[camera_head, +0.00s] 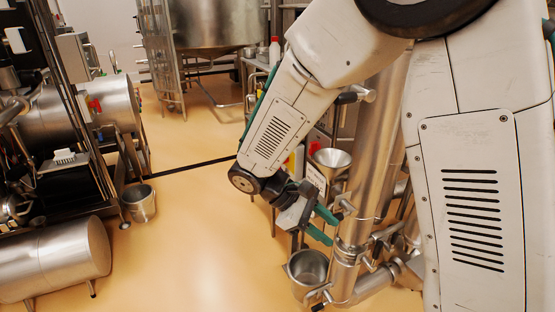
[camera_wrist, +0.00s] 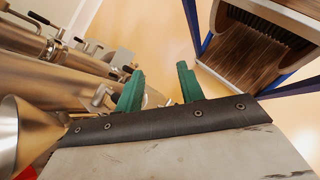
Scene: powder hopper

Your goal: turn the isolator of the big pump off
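My gripper (camera_head: 322,225) has two green fingers that stand apart with nothing between them. It is beside the upright steel pipe (camera_head: 366,170), and I cannot tell whether it touches anything. In the wrist view my gripper (camera_wrist: 160,88) also shows open and empty, with pale floor beyond the gap. A small red part (camera_head: 95,105) shows on the steel machine at the left. Another red part (camera_head: 315,148) shows behind my arm, above the steel funnel (camera_head: 331,158). I cannot tell whether either is the isolator, and I cannot single out the big pump.
Steel pipes (camera_wrist: 75,65) with small handles lie left of the fingers in the wrist view. A blue-framed unit (camera_wrist: 255,45) is at the right. A steel bucket (camera_head: 307,268) is below my gripper. A steel tank (camera_head: 215,22) stands behind. Open floor (camera_head: 190,215) lies left.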

